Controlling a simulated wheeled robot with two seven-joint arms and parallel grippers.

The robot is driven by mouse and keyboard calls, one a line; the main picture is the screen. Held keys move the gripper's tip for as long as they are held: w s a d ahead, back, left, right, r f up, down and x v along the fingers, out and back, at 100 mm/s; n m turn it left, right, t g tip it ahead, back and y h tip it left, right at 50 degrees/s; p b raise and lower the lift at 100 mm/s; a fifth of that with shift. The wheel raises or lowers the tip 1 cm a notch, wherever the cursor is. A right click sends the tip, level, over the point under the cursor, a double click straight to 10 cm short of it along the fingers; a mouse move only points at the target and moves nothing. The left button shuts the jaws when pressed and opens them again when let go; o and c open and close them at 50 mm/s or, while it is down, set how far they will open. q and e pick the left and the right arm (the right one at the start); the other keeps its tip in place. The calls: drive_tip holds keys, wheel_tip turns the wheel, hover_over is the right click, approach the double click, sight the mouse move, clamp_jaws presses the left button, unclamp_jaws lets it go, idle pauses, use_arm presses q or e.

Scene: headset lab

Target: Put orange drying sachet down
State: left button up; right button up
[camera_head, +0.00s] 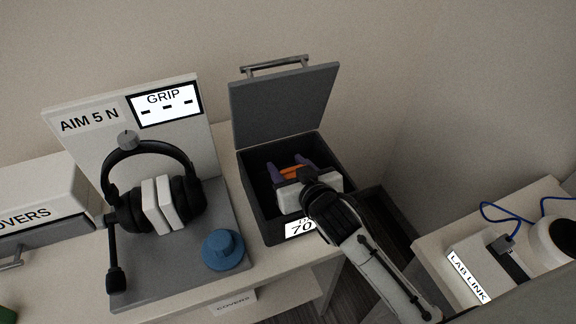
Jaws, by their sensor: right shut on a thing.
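The orange drying sachet (290,173) shows as a small orange strip between the purple fingers of my right gripper (287,168). The gripper is shut on it and is inside the dark open box (255,191), whose grey lid (283,104) stands up at the back. My white gripper body hides much of the box's inside, so I cannot tell whether the sachet touches the box floor. My left gripper is not in view.
A black headset (186,200) stands on a grey stand at the left, with a blue knob-like piece (224,250) between it and the box. A LAB LINK unit (468,276) with a blue cable is at the right. A COVERS box (40,200) is at far left.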

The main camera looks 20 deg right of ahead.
drive_tip(key=shift+f, duration=0.1)
drive_tip(key=shift+s+f, duration=0.15)
drive_tip(key=shift+f, duration=0.4)
drive_tip(key=o, duration=1)
drive_tip(key=shift+s+f, duration=0.1)
drive_tip(key=shift+f, duration=0.15)
drive_tip(key=shift+o, duration=0.2)
drive_tip(key=shift+r, duration=0.15)
drive_tip(key=r+v, duration=0.1)
drive_tip(key=v, duration=1.1)
drive_tip(key=shift+w+r, duration=0.25)
drive_tip(key=shift+r, duration=0.05)
